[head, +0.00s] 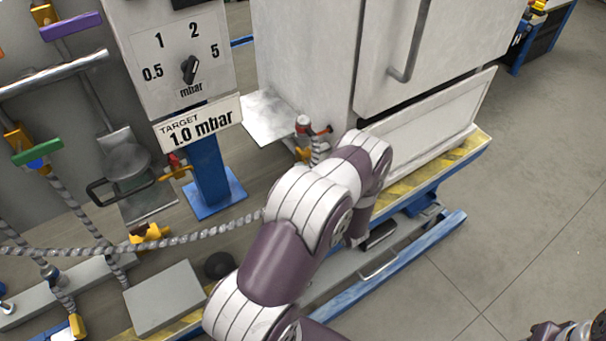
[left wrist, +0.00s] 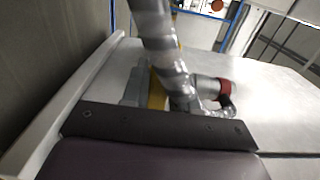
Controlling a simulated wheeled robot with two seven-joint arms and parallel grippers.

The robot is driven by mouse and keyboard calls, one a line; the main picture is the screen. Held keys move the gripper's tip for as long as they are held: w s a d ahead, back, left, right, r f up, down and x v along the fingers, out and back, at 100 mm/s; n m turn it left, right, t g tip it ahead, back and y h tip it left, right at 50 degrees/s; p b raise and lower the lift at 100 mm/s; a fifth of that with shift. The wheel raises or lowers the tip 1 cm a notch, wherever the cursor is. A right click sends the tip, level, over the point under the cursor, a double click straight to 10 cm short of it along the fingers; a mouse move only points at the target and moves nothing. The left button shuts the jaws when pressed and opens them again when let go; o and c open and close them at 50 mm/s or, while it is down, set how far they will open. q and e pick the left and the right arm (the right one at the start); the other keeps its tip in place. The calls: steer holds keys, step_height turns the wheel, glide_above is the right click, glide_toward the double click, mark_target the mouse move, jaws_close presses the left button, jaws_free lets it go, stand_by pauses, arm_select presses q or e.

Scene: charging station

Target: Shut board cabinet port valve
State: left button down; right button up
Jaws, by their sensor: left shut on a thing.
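The port valve (head: 303,125) sits low on the side of the white board cabinet (head: 300,60), with a red part on top. A grey braided hose (head: 319,150) and an orange fitting (head: 303,154) are just below it. In the left wrist view, the valve's red and dark parts (left wrist: 224,88) show right of the hose (left wrist: 165,45). My left gripper (left wrist: 160,125) shows there only as a dark bar close in front of them. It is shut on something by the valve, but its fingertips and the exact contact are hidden. In the head view my left arm hides this gripper.
A gauge panel with a dial (head: 190,69) stands left of the cabinet, above a "TARGET 1.0 mbar" sign (head: 200,124) and a blue post (head: 208,165). A long braided hose (head: 190,238) crosses the bench. Open floor (head: 540,180) lies right. Part of my right arm shows at the lower right corner.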

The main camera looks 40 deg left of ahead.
arm_select(q)
steer(key=c, duration=1)
jaws_free()
steer(key=shift+o, duration=0.2)
steer(key=v, duration=1.2)
steer(key=shift+d, duration=0.4)
steer(key=shift+s, duration=0.1)
